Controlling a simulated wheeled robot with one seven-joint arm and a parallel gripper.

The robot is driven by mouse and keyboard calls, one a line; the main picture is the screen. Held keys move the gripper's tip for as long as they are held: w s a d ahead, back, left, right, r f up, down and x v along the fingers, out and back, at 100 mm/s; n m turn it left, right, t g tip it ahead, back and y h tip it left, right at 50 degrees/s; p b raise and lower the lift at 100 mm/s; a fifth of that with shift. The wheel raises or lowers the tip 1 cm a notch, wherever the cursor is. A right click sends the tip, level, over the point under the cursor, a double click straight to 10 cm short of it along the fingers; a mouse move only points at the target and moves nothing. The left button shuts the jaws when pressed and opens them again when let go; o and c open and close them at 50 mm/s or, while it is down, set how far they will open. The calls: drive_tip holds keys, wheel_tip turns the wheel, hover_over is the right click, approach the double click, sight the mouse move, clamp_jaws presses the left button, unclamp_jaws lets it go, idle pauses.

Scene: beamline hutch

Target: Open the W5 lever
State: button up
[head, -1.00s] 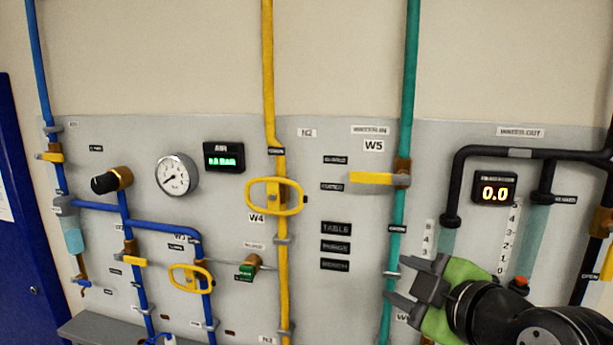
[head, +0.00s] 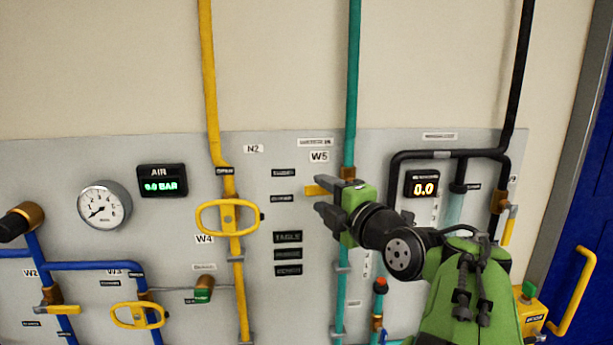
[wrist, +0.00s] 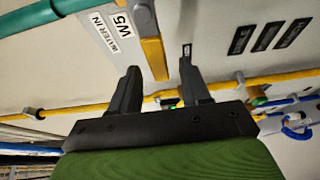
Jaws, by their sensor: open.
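The W5 lever (head: 315,190) is a yellow bar on a brass valve body on the teal water pipe (head: 352,90). It points left, across the upright pipe, just under the W5 label (head: 319,156). My gripper (head: 322,206) is in front of the panel at the lever and hides part of the valve. In the wrist view the lever (wrist: 154,58) shows between the two open fingers of my gripper (wrist: 158,62). I cannot tell if either finger touches it. The W5 label (wrist: 121,22) lies beside it there.
A display reading 0.0 (head: 422,185) and black pipes are at the right. My arm covers the lower right of the panel.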

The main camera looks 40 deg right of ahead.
sight(321, 191)
drive_tip(key=p+x, duration=0.1)
drive_tip(key=x, duration=0.3)
drive_tip(key=shift+w+d+r, duration=0.15)
drive_tip(key=shift+w+d, duration=0.05)
drive_tip(key=shift+d, duration=0.05)
drive_tip(key=shift+w, duration=0.3)
drive_tip(key=shift+s, duration=0.15)
drive_tip(key=shift+c, duration=0.5)
clamp_jaws()
